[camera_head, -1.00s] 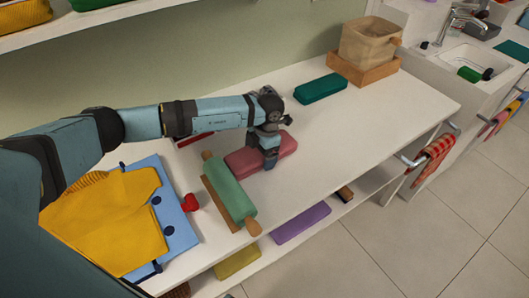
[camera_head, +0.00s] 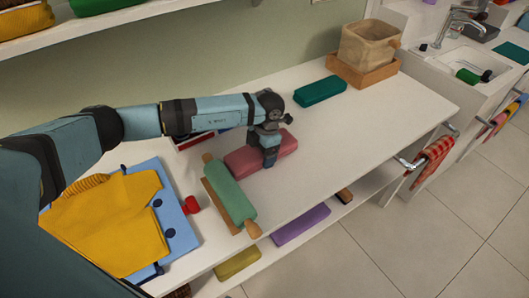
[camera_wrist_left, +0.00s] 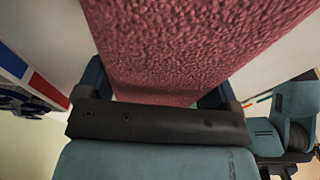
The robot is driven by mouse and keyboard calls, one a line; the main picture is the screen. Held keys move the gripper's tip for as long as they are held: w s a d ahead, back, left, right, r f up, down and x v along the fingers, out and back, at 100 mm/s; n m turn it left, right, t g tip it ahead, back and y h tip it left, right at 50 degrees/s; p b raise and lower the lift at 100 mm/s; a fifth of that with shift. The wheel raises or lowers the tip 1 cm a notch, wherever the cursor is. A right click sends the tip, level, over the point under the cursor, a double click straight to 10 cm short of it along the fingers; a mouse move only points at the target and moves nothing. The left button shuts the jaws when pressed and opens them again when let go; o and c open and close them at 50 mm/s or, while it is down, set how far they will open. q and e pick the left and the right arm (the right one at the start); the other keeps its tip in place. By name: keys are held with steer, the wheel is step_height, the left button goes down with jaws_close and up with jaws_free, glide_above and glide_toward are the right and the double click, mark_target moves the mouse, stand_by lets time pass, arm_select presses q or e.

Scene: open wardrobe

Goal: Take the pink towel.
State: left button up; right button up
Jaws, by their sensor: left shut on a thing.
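The pink towel (camera_head: 244,160) is a folded, rounded block lying on the white shelf top in the head view. My left gripper (camera_head: 269,158) reaches down over its right part, with one finger showing on the near side. In the left wrist view the towel (camera_wrist_left: 190,45) fills the space between the two fingers (camera_wrist_left: 155,90), which are shut on it. The far finger is hidden in the head view. The towel appears at shelf level; I cannot tell whether it is lifted. My right gripper is not in view.
A green rolling pin (camera_head: 229,191) lies close to the towel's left. A teal folded towel (camera_head: 320,91) and a beige basket (camera_head: 370,45) stand farther back right. The shelf top (camera_head: 370,135) right of the towel is clear.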

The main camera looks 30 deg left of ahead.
arm_select(q)
steer(key=shift+r+p, duration=0.4)
steer(key=shift+r, duration=0.5)
steer(key=shift+c, duration=1)
steer(key=shift+r+p, duration=1.05)
steer(key=shift+r, duration=0.75)
